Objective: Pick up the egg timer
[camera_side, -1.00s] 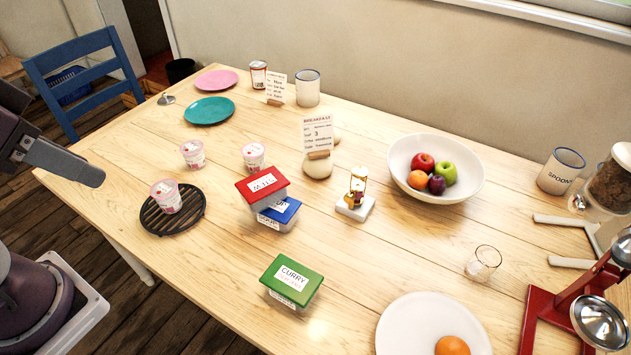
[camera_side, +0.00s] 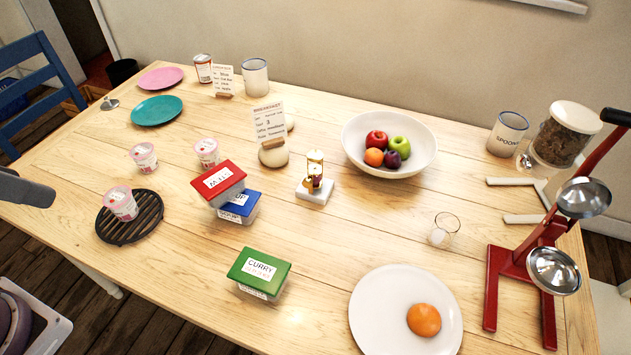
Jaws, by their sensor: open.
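The egg timer (camera_side: 314,171) looks like a small gold-framed sand glass. It stands upright on a white block (camera_side: 316,194) near the middle of the table, between the lidded tubs and the fruit bowl. My gripper (camera_side: 22,190) shows only as a grey end piece at the left edge, far left of the timer and apart from it. It is open, and nothing shows in it. Most of it is cut off by the frame.
Red (camera_side: 218,182), blue (camera_side: 239,206) and green (camera_side: 260,272) lidded tubs stand left of the timer. A card holder (camera_side: 273,152) stands behind left, a fruit bowl (camera_side: 428,150) behind right, a glass (camera_side: 445,228) to the right. Bare wood lies in front of the timer.

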